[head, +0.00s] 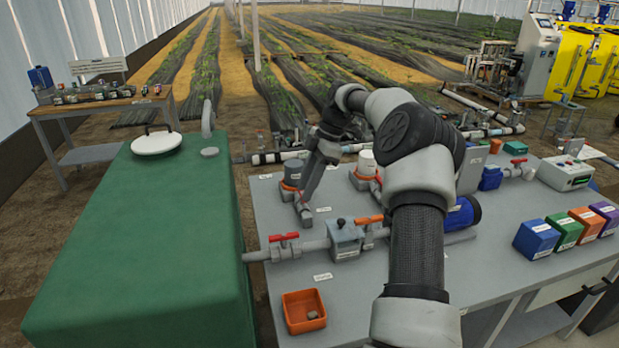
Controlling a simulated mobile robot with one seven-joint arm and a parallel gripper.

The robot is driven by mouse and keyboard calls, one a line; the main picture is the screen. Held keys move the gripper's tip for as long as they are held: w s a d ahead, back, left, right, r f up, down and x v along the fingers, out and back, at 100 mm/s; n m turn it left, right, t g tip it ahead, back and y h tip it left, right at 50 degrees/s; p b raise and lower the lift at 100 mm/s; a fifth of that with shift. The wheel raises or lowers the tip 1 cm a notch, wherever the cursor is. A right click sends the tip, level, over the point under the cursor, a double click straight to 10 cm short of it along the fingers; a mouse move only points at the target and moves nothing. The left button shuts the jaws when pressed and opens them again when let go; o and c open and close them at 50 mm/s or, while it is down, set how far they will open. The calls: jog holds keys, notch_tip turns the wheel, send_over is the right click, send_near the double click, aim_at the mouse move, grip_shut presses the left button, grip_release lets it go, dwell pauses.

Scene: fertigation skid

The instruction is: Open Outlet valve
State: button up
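Several valves sit on the grey skid table, and their labels are too small to read, so I cannot tell which is the Outlet valve. One red-handled valve (284,238) is on the grey pipe at the table's left edge, its handle roughly along the pipe. An orange-handled valve (368,220) is right of the grey filter box, partly behind my arm. Another red-handled valve (518,161) is at the back right. My gripper (306,196) points down near the left orange-collared unit, above and behind the left red valve, apart from its handle. Its finger opening is unclear.
A green tank (140,240) with a white lid (156,143) stands left of the table. An orange tray (303,311) holds a small grey piece at the front. Coloured boxes (537,238) and a control box (566,173) stand at right. My arm crosses the table's middle.

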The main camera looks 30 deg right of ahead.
jog(key=shift+v, duration=1.1)
jog(key=shift+a, duration=0.1)
